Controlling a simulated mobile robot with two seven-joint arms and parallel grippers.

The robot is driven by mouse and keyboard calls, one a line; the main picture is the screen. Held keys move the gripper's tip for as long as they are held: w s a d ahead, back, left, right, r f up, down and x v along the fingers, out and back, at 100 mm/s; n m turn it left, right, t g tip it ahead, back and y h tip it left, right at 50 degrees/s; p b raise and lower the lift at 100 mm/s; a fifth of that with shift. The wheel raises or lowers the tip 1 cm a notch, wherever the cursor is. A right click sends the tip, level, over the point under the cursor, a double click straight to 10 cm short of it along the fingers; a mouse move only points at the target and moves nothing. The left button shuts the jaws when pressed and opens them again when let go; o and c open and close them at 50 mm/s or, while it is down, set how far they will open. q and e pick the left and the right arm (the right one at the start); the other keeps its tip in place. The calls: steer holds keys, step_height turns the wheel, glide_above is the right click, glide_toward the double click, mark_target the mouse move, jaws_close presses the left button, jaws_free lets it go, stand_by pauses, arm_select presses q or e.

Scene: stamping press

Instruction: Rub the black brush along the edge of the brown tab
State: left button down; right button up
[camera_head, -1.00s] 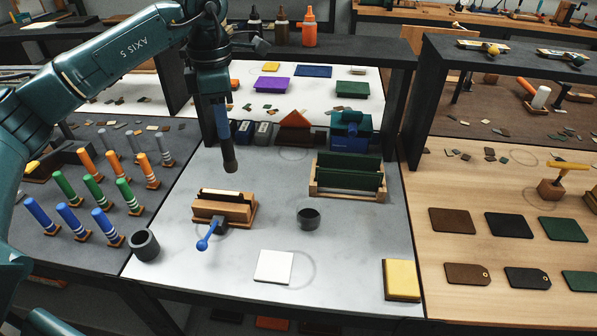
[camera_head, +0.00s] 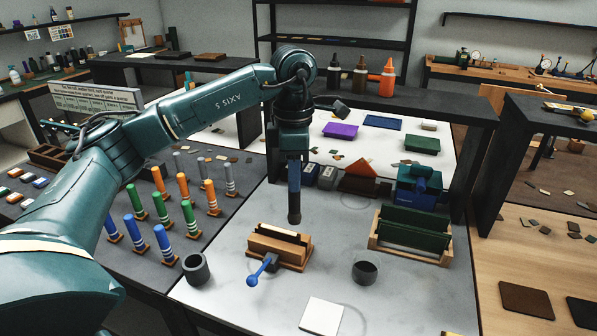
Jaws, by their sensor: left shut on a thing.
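My left gripper (camera_head: 294,158) is shut on a dark, upright brush (camera_head: 294,205) that points straight down. The brush's lower end is just above or behind the wooden clamp (camera_head: 270,251) with a blue handle (camera_head: 262,268); I cannot tell whether it touches anything. A thin dark strip with a pale top edge (camera_head: 284,235) shows between the clamp's jaws. I cannot tell whether this is the brown tab. A brown flat piece (camera_head: 526,300) lies on the wooden bench at the right. My right gripper is not in view.
A dark cup (camera_head: 366,272) and a green-panelled wooden rack (camera_head: 412,236) stand right of the clamp. A grey cup (camera_head: 195,268) is at its left. A white square (camera_head: 321,316) lies in front. Several striped pegs (camera_head: 163,243) stand on the left bench.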

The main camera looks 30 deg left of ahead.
arm_select(q)
step_height(320, 180, down, 2)
steer(key=shift+b, duration=0.4)
steer(key=shift+r, duration=0.2)
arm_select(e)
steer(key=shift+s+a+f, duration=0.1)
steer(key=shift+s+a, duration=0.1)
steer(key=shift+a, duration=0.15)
arm_select(q)
steer(key=shift+f, duration=0.1)
steer(key=shift+f, duration=0.25)
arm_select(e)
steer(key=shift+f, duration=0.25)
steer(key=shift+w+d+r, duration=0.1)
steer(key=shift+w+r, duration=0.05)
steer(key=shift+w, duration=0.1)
arm_select(q)
steer(key=shift+f, duration=0.1)
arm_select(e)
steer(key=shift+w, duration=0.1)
arm_select(q)
steer(key=shift+f+b, duration=0.3)
steer(key=shift+b, duration=0.05)
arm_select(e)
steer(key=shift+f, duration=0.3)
arm_select(q)
steer(key=shift+f, duration=0.1)
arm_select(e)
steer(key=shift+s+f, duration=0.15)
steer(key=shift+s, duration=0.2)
